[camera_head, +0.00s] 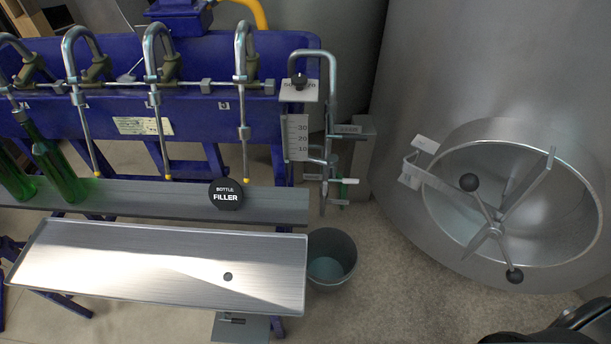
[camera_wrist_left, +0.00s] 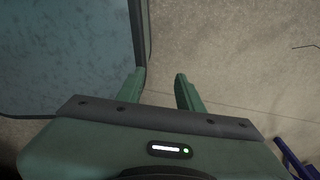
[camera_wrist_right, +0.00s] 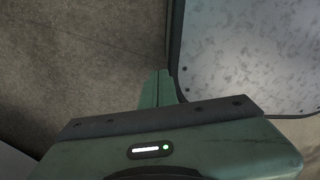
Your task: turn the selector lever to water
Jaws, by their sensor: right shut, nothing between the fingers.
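A upright metal pipe assembly (camera_head: 331,100) stands at the right end of the blue bottle filler in the head view. Low on it are small valve parts, including a short pale handle (camera_head: 345,181) pointing right, which may be the selector lever. Small labels (camera_head: 348,129) sit nearby, too small to read, so I cannot tell the lever's setting. My left gripper (camera_wrist_left: 160,90) is open and empty in the left wrist view. My right gripper (camera_wrist_right: 160,88) is shut and empty in the right wrist view. Neither gripper shows in the head view or is seen near the assembly.
A grey bucket (camera_head: 331,258) stands on the floor below the assembly. A metal tray (camera_head: 160,262) and a shelf with green bottles (camera_head: 62,178) lie left. A large steel tank with a round hatch (camera_head: 510,205) stands right. Floor shows between bucket and tank.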

